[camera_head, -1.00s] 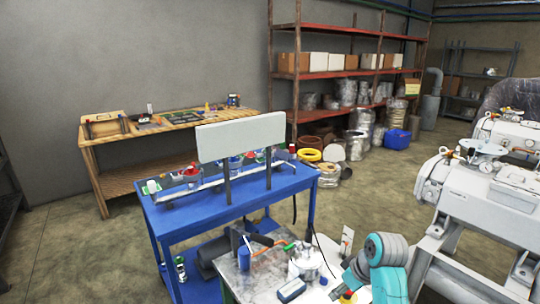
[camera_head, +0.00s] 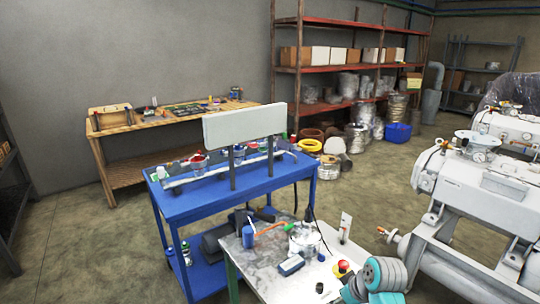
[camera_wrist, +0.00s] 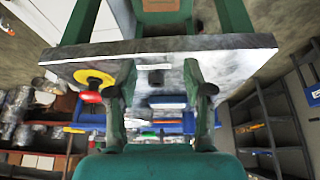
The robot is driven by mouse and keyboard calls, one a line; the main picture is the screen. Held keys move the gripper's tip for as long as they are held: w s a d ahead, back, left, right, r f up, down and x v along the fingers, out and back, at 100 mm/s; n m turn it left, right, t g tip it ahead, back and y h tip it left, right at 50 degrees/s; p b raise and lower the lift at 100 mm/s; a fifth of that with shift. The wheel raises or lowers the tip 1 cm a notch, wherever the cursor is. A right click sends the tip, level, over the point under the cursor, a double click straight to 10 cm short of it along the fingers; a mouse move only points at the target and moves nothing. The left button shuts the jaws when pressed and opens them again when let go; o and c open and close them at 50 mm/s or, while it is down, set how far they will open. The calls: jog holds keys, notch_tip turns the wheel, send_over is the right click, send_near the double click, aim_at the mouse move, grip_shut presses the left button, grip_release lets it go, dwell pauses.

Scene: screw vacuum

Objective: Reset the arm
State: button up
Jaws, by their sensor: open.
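My gripper (camera_wrist: 160,85) is open in the wrist view, with its two dark fingers apart and nothing between them. Beyond the fingers is the small metal-topped table (camera_wrist: 240,50), with a black knob-like object (camera_wrist: 156,77) and a blue block (camera_wrist: 168,102) seen in the gap between them. A red button on a yellow base (camera_wrist: 93,79) is by the left finger. In the head view my teal and grey arm (camera_head: 384,278) is at the bottom right, beside the metal-topped table (camera_head: 262,275). The gripper cannot be made out there.
The metal table holds a silver pot (camera_head: 304,238), a blue block (camera_head: 291,265) and the red button (camera_head: 343,267). A blue workbench (camera_head: 190,210) with a white panel (camera_head: 244,124) stands behind it. Large white pumps (camera_head: 480,195) are at the right. Open floor lies at the left.

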jog(key=s+f+m+t+h, duration=0.1)
jog(key=s+f+t, duration=0.1)
jog(key=s+f, duration=0.45)
jog(key=s+a+f+m+t, duration=0.15)
jog(key=s+f, duration=0.25)
jog(key=s, duration=0.6)
jog(key=s+f+m+t+h, duration=0.1)
jog(key=s+f+m+t, duration=0.1)
jog(key=s+f, duration=0.45)
jog(key=s+r+m+t, duration=0.1)
jog(key=s+r+t, duration=0.1)
jog(key=s+r, duration=0.8)
jog(key=s+r+m+t, duration=0.1)
jog(key=s+r+t, duration=0.2)
jog(key=s+r, duration=0.7)
jog(key=s, duration=0.6)
jog(key=shift+s+d+h, duration=0.2)
jog(key=shift+s+h, duration=0.1)
jog(key=shift+r, duration=0.1)
